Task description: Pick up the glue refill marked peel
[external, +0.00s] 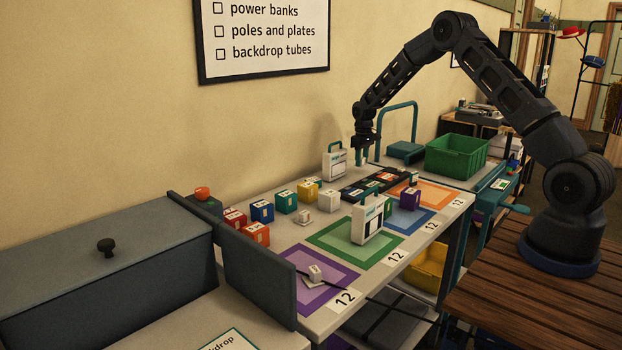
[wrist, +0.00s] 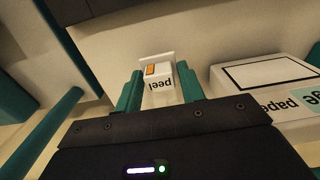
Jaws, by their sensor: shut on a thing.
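The glue refill marked peel (wrist: 160,84) is a small white block with an orange patch, its lettering upside down in the wrist view. It sits between the teal fingers of my gripper (wrist: 160,90), which is shut on it. In the external view my gripper (external: 363,158) points down at the back of the table, right of a white-and-teal case. The refill is too small to make out there, and I cannot tell how far it is above the surface.
The white-and-teal case (external: 335,162) stands close by, and its lettered side (wrist: 270,90) shows in the wrist view. A dark compartment tray (external: 375,184), coloured blocks (external: 262,210) and another case (external: 367,220) are on the table. A green crate (external: 456,156) stands right.

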